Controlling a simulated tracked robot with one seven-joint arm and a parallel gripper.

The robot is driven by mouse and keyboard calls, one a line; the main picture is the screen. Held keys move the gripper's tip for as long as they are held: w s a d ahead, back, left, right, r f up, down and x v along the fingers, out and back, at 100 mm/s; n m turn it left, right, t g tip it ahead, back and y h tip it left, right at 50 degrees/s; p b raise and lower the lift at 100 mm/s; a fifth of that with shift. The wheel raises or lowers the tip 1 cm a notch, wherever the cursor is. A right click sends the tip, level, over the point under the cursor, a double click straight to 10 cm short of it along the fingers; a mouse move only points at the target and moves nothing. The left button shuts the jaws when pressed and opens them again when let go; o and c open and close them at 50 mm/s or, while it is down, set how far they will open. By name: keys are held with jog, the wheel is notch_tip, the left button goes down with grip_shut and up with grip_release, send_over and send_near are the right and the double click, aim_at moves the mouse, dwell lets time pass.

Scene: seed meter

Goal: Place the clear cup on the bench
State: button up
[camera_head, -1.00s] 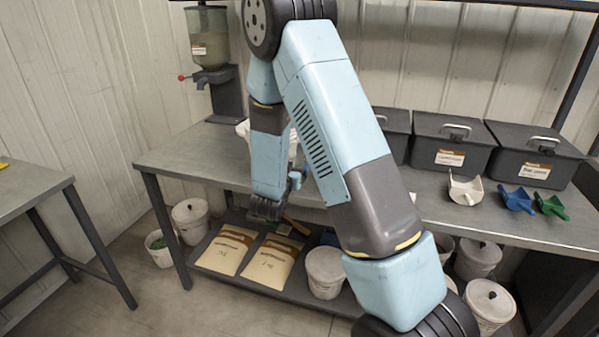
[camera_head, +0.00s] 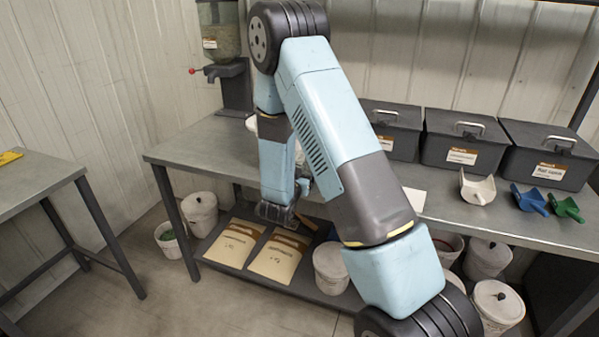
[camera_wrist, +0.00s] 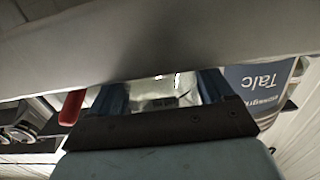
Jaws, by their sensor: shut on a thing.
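My gripper (camera_wrist: 160,84) is shut on the clear cup (camera_wrist: 158,92), which shows between its two blue fingers in the wrist view. Only part of the cup is visible; a large grey surface crosses the picture above it. In the head view, my arm hangs down at the front of the grey bench (camera_head: 190,143), and my gripper (camera_head: 277,213) is low near the bench's front edge. The cup cannot be made out there. Whether it touches anything cannot be told.
Black lidded boxes (camera_head: 462,142), a white scoop (camera_head: 477,187), a blue scoop (camera_head: 528,199) and a green scoop (camera_head: 567,208) occupy the bench's right side. A seed dispenser (camera_head: 222,40) stands at the back left. Bags (camera_head: 280,258) and white buckets (camera_head: 330,270) fill the lower shelf.

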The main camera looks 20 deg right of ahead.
jog(key=o, duration=0.7)
jog(key=shift+o, duration=1)
jog(key=shift+a, duration=0.1)
jog(key=shift+s+a, duration=0.1)
